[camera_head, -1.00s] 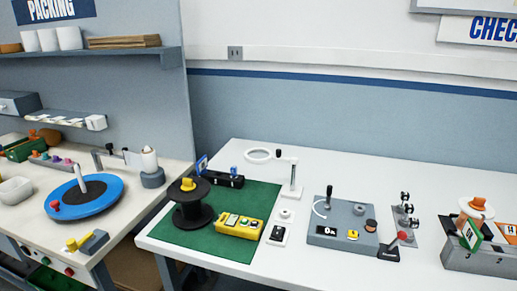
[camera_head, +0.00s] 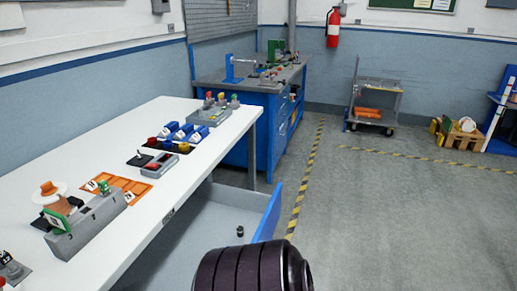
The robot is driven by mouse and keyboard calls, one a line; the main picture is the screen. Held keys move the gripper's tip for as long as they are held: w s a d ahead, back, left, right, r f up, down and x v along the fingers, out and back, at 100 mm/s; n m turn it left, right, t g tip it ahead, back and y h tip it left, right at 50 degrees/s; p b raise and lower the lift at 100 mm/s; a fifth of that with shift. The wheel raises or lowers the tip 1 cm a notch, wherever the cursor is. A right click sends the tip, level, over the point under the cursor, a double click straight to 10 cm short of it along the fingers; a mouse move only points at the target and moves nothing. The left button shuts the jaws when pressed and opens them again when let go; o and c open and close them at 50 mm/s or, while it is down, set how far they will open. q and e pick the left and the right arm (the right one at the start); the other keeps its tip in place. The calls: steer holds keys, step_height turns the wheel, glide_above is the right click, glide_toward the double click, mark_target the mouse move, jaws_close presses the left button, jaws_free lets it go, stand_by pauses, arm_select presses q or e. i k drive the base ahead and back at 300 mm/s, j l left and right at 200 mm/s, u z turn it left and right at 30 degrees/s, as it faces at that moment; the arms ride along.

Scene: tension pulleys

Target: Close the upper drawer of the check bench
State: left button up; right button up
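An open drawer with a grey inside (camera_head: 210,222) sticks out from under the long white bench (camera_head: 190,110), which appears to be the check bench. Its blue front panel (camera_head: 267,212) faces right, away from the bench. A small dark object (camera_head: 240,231) lies on the drawer floor. The near part of the drawer is hidden by a dark ribbed round shape at the bottom of the view. I cannot tell whether a second drawer sits below. Neither of my grippers is in view.
Open grey floor (camera_head: 385,220) lies to the right, with a cart (camera_head: 375,105) farther back.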

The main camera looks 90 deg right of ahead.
mark_target(209, 219)
steer(key=z, duration=2.3)
